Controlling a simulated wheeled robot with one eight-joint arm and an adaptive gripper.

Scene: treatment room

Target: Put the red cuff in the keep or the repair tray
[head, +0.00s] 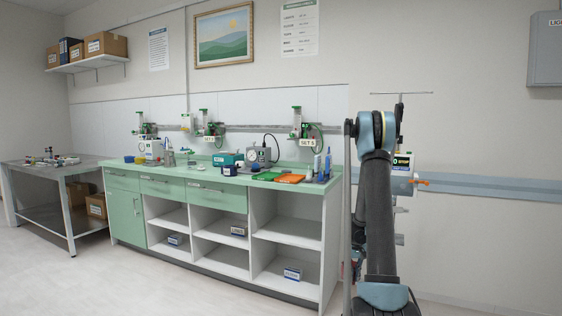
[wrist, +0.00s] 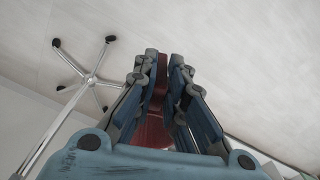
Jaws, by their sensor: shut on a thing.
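In the wrist view, my gripper (wrist: 163,62) is shut on a red, strap-like thing, which I take to be the red cuff (wrist: 154,128). It runs back between the fingers, and much of it is hidden by them. Pale floor lies beyond the fingertips. In the head view, my arm stands at the right, and neither the gripper's jaws nor the cuff shows clearly. A green tray (head: 265,176) and an orange tray (head: 290,179) lie side by side on the counter's right part. Their labels are too small to read.
The green counter (head: 215,173) also holds a gauge (head: 252,155), blue bottles (head: 327,163) and small items. Open shelves below hold boxes. A wheeled stand base (wrist: 94,78) is close on the left in the wrist view. A metal table (head: 35,166) stands far left. Floor before the counter is clear.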

